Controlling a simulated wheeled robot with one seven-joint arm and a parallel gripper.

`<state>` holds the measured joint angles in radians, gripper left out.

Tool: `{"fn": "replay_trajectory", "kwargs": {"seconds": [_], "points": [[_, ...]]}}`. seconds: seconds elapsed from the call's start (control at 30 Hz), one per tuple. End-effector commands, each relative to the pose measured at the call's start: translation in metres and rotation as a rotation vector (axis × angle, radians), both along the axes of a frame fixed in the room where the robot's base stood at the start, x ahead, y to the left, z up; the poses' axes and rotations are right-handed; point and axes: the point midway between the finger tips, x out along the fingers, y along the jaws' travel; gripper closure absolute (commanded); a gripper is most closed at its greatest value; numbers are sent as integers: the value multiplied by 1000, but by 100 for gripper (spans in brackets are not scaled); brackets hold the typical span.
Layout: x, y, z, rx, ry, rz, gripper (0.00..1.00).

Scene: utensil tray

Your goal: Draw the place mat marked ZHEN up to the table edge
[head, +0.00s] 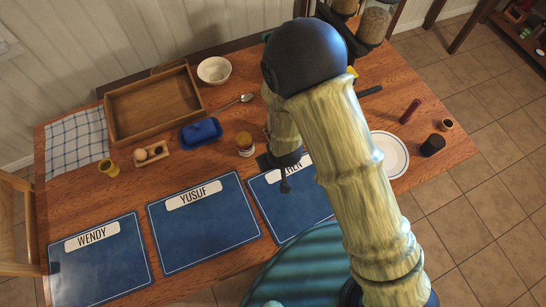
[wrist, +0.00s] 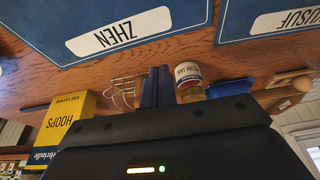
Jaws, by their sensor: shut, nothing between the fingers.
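The blue place mat marked ZHEN (head: 292,212) lies flat on the wooden table, right of the YUSUF mat. My arm covers its right part and some of its name label in the head view. In the wrist view the mat (wrist: 50,25) and its white label show upside down at the top left. My gripper (head: 286,187) points down over the label side of the mat, near the label's left end. In the wrist view its two dark fingers (wrist: 156,72) are together and empty. I cannot tell whether the fingertips touch the mat.
The YUSUF mat (head: 206,228) and WENDY mat (head: 98,262) lie to the left. A labelled jar (head: 245,142), blue dish (head: 201,137) and spoon (head: 233,103) are behind the mats. A white plate (head: 399,160) lies right of my arm. My body hides part of the near table edge.

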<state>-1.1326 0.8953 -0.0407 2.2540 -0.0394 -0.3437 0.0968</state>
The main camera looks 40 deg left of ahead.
Motion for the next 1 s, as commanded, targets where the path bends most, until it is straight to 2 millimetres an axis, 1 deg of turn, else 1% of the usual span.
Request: {"fn": "replay_trajectory", "kwargs": {"seconds": [0.03, 0.4, 0.47, 0.57, 0.67, 0.7, 0.77, 0.8, 0.87, 0.9, 0.97, 1.0], "points": [[1, -1, 3, 0, 0, -2, 100], [6, -5, 4, 0, 0, -17, 100], [11, -8, 7, 0, 0, -29, 100], [28, -19, 21, -1, 0, -77, 100], [55, -41, 44, -7, 3, -158, 100], [67, -54, 55, -9, 5, -198, 100], [85, -76, 73, -13, 8, -265, 100], [96, -92, 85, -16, 11, -311, 100], [110, -117, 103, -20, 16, -378, 100], [118, -135, 114, -24, 19, -422, 100], [127, -162, 131, -29, 25, -489, 100], [131, -180, 141, -32, 30, -532, 100]]}}
